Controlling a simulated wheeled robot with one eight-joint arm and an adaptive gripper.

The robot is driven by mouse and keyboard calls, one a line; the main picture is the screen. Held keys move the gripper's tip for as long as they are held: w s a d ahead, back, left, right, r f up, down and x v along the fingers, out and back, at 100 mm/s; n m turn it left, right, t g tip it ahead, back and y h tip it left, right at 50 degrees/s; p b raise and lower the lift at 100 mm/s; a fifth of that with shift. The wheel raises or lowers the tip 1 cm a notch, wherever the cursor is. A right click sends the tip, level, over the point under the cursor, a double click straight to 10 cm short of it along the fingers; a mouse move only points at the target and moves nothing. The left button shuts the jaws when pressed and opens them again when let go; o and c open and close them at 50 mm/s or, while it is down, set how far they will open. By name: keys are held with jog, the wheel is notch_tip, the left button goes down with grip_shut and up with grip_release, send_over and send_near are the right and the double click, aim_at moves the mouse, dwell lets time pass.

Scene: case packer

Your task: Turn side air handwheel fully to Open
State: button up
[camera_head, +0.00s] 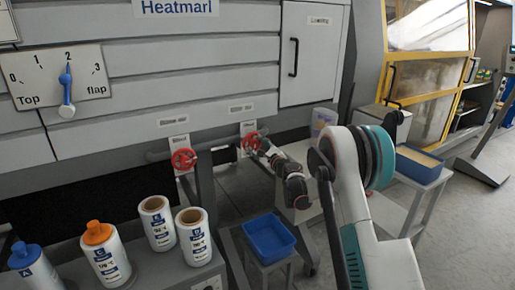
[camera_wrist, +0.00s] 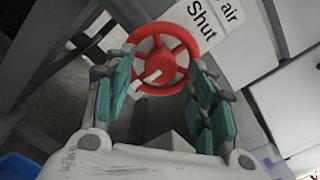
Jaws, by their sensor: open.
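Two red handwheels sit on the pipe below the machine's panels in the head view: a left one (camera_head: 183,160) and a right one (camera_head: 250,143). My gripper (camera_head: 262,150) is at the right handwheel and partly covers it. In the wrist view this red handwheel (camera_wrist: 163,57) has spokes and a white pointer (camera_wrist: 148,83) slanting to the lower left. A plate (camera_wrist: 208,18) beside it reads "air" and "Shut"; the rest is cut off. My gripper's teal-padded fingers (camera_wrist: 160,72) are open, one on each side of the wheel's near part. Contact cannot be told.
A dial (camera_head: 60,78) marked "Top flap" is at upper left. Several bottles and white rolls (camera_head: 158,223) stand on a grey ledge at lower left. A blue tray (camera_head: 418,162) stands on a table at right.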

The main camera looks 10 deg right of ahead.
jog(key=v, duration=1.1)
jog(key=shift+s, duration=0.2)
jog(key=shift+r, duration=0.1)
jog(key=s+a+r+n+g, duration=0.25)
jog(key=s+r+n, duration=0.2)
jog(key=s, duration=0.25)
jog(key=s+a+r+n+g, duration=0.1)
jog(key=s+a+r+n, duration=0.25)
jog(key=s+n, duration=0.2)
jog(key=s+a+r+n+g, duration=0.2)
jog(key=s+a+r+n, duration=0.15)
jog(key=s, duration=0.35)
jog(key=s+d+f+n+g+h, duration=0.1)
jog(key=s+d+f+n+h, duration=0.1)
jog(key=s, duration=0.8)
jog(key=s+d+f+n+g+h, duration=0.1)
jog(key=s+d+f+n+g, duration=0.1)
jog(key=s+n, duration=0.3)
jog(key=s+d+f+n+g+h, duration=0.1)
jog(key=s+n, duration=0.3)
jog(key=s, duration=1)
jog(key=shift+s+d+f+g+h, duration=0.35)
jog(key=shift+d+f+h, duration=0.15)
jog(key=shift+h, duration=0.3)
